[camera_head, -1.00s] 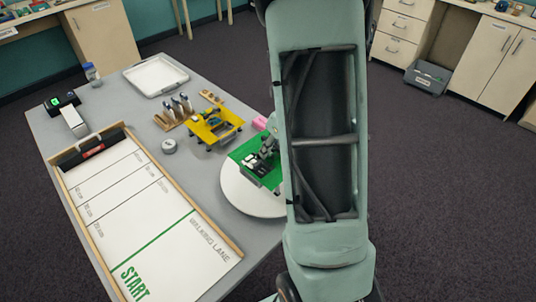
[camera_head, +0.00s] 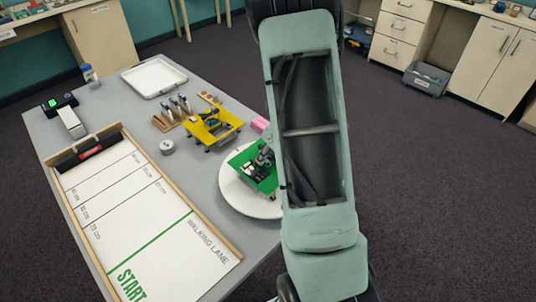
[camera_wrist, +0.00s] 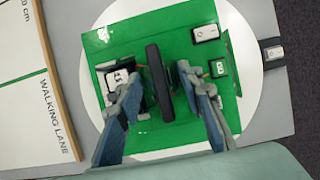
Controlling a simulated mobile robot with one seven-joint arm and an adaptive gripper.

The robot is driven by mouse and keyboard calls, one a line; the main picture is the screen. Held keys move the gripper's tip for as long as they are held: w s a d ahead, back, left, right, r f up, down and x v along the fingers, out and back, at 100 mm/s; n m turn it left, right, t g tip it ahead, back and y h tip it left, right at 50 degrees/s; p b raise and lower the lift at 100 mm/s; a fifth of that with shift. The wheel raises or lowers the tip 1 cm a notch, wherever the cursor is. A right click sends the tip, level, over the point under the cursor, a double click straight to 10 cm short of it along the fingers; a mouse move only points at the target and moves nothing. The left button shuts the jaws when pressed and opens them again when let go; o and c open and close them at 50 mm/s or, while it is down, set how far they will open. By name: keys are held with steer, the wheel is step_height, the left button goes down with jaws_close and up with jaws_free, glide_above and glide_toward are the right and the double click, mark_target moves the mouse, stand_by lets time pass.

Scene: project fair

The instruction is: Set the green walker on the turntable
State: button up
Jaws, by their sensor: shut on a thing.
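The green walker (camera_head: 251,172) is a green plate with small parts on top and a black upright bar in its middle. It also shows in the wrist view (camera_wrist: 180,30). My gripper (camera_wrist: 162,75) is shut on the walker, its fingers on either side of the black bar. The turntable (camera_head: 237,197) is a round white disc at the table's right edge; in the wrist view it lies under the walker (camera_wrist: 247,40). The walker is over the disc, but I cannot tell whether it touches. My arm hides part of the walker and disc in the head view.
A yellow walker (camera_head: 208,125) stands behind the turntable, with a pink block (camera_head: 260,124) near it. A tool rack (camera_head: 170,118), a white tray (camera_head: 153,77) and a round grey item (camera_head: 167,147) are farther back. The walking lane (camera_head: 160,225) fills the left.

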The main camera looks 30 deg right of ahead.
steer(key=shift+f, duration=0.2)
steer(key=o, duration=1.3)
steer(key=shift+r, duration=0.55)
steer(key=p+v, duration=0.2)
steer(key=v, duration=0.9)
steer(key=shift+s+p, duration=0.2)
steer(key=shift+p, duration=0.2)
steer(key=shift+r, duration=0.1)
